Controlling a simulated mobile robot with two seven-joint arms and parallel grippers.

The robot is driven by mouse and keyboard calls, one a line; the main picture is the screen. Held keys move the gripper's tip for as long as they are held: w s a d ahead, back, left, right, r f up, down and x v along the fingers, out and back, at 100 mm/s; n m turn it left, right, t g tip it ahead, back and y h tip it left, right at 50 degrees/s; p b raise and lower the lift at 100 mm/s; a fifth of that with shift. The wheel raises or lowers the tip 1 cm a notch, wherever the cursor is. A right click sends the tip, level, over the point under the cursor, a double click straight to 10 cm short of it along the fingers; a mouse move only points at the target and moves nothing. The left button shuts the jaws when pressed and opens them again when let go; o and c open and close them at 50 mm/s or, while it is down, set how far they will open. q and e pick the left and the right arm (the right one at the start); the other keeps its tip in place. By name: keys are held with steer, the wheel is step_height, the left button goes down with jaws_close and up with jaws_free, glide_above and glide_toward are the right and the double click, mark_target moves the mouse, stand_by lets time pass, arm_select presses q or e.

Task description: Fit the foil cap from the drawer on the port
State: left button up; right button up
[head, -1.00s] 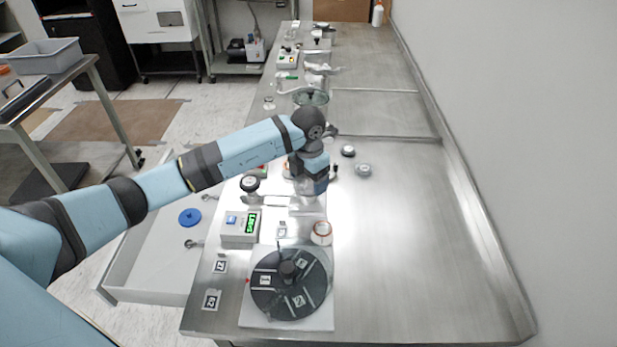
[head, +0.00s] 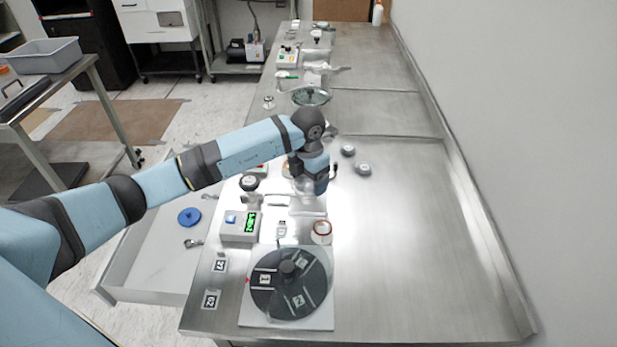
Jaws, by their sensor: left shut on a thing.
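My left gripper (head: 308,191) hangs over the left part of the steel bench, beyond the boxed display. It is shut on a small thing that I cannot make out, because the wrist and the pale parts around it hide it. I cannot make out the foil cap or the port clearly. The open drawer (head: 147,262) juts out to the left under the bench. It holds a blue round lid (head: 189,217) and a small metal piece (head: 194,243). My right gripper is not in view.
A black disc (head: 262,297) with tags lies on a white plate at the near end. Two small round pieces (head: 348,150) (head: 363,168) lie right of my gripper. The right half is clear.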

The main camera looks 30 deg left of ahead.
arm_select(q)
steer(key=shift+f, duration=0.35)
stand_by(0.5)
steer(key=o, duration=0.9)
step_height(320, 180, up, 14)
steer(key=shift+f+b, duration=0.1)
steer(key=shift+b, duration=0.45)
